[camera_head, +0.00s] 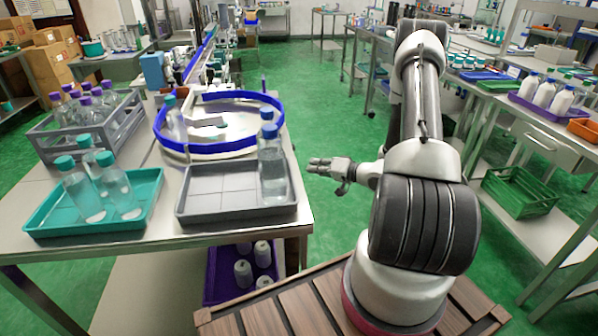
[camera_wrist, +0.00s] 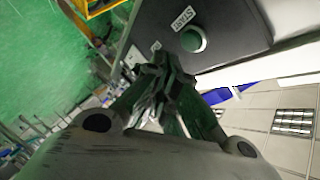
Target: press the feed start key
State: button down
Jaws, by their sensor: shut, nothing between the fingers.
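The feed start key (camera_wrist: 193,40) is a round green button with a pale rim on a dark panel (camera_wrist: 235,25), at the upper middle of the wrist view. A white START label (camera_wrist: 184,18) sits beside it. My gripper (camera_wrist: 155,62) is shut and empty; its fingertips appear just left of and below the key in that view. I cannot tell how far they are from the panel. In the head view my gripper (camera_head: 318,166) points left, by the right edge of the steel table. I cannot make out the key there.
The steel table (camera_head: 165,236) holds a grey tray (camera_head: 222,192), a teal tray (camera_head: 60,222), a bottle crate (camera_head: 128,118) and a blue-rimmed turntable (camera_head: 215,146). Green floor (camera_head: 315,85) is open behind my gripper. A shelved bench (camera_head: 535,150) stands at right.

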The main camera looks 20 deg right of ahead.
jog(key=shift+w+a, duration=0.15)
jog(key=shift+a, duration=0.4)
jog(key=shift+a, duration=0.1)
dwell(1.0)
jog(key=shift+w+a, duration=0.1)
jog(key=shift+a, duration=0.2)
